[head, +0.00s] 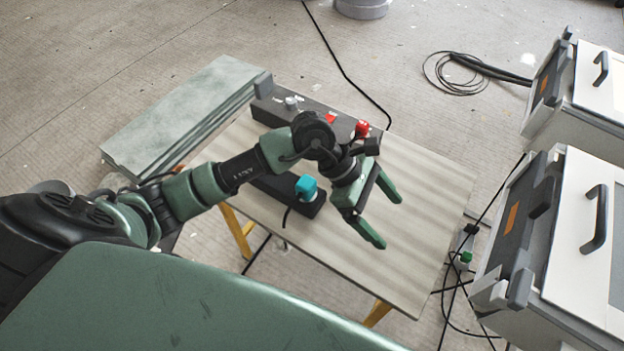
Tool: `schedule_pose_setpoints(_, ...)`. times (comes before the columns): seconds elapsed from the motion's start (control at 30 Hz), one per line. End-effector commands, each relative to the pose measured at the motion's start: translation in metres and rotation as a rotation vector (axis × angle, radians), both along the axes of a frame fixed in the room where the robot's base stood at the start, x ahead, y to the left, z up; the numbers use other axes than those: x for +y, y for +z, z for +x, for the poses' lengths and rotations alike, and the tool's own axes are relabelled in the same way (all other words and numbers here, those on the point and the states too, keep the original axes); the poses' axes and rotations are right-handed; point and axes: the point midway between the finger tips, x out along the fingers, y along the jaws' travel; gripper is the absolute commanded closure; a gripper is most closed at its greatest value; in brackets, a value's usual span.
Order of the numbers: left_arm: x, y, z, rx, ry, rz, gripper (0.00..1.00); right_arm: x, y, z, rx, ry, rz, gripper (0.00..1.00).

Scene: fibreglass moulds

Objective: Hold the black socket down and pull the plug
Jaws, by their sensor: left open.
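A black socket block (312,209) lies on the table, partly hidden behind my left arm. A teal plug (306,187) sits on its right end, with a dark cable running down from there toward the table's front edge. My left gripper (390,222) is open and empty over the table, to the right of the plug and apart from it. Its two green fingers point right and toward the front. My right gripper is not in view.
A long dark box (268,108) with a grey knob, a red switch and a red plug (361,128) lies along the table's back edge. Grey-white cases (560,240) stand right. The table's right part (430,195) is clear.

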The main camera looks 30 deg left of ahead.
Motion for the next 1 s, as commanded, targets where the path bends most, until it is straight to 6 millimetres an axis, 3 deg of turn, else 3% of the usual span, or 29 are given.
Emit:
schedule_pose_setpoints(0.03,0.031,-0.015,0.007,-0.022,-0.038,0.156,0.09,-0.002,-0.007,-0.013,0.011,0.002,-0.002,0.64)
schedule_pose_setpoints(0.1,0.074,-0.029,0.013,-0.031,-0.082,0.35,0.09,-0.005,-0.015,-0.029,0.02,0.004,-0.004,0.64)
schedule_pose_setpoints(0.2,0.125,-0.037,0.02,-0.024,-0.116,0.561,0.09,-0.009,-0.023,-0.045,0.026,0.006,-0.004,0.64)
schedule_pose_setpoints(0.33,0.164,-0.036,0.023,-0.005,-0.132,0.715,0.09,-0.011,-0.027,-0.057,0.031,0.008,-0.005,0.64)
schedule_pose_setpoints(0.47,0.177,-0.041,0.023,0.007,-0.137,0.766,0.09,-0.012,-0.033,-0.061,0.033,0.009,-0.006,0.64)
schedule_pose_setpoints(0.8,0.176,-0.092,0.022,0.008,-0.136,0.762,0.09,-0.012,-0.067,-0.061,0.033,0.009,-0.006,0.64)
schedule_pose_setpoints(1.0,0.176,-0.111,0.022,0.006,-0.137,0.762,0.09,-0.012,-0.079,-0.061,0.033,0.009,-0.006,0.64)
